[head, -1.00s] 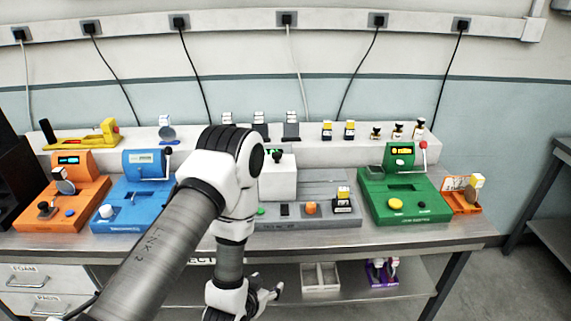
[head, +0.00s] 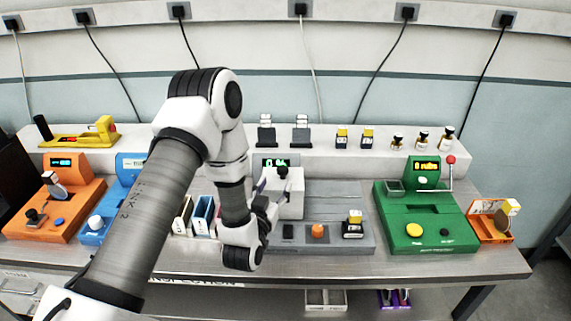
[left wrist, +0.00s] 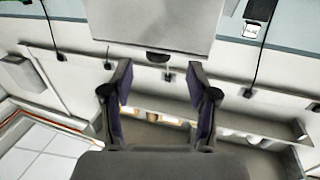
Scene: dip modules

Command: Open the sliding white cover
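The white cover (head: 288,203) is a boxy block on the grey machine (head: 338,225), with a black knob (head: 282,172) on top. My left gripper (head: 266,191) is just left of the cover, its fingers reaching up near the knob. In the left wrist view the gripper (left wrist: 160,72) is open and empty, its fingers spread wide. The cover's pale face (left wrist: 160,22) fills the top of that view, and the dark knob (left wrist: 158,57) shows between and just past the fingertips. Contact cannot be told. My right gripper is not in view.
A lit green display (head: 274,162) stands behind the cover. Cards in holders (head: 203,212) are behind my arm. A green machine (head: 428,218) stands farther right.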

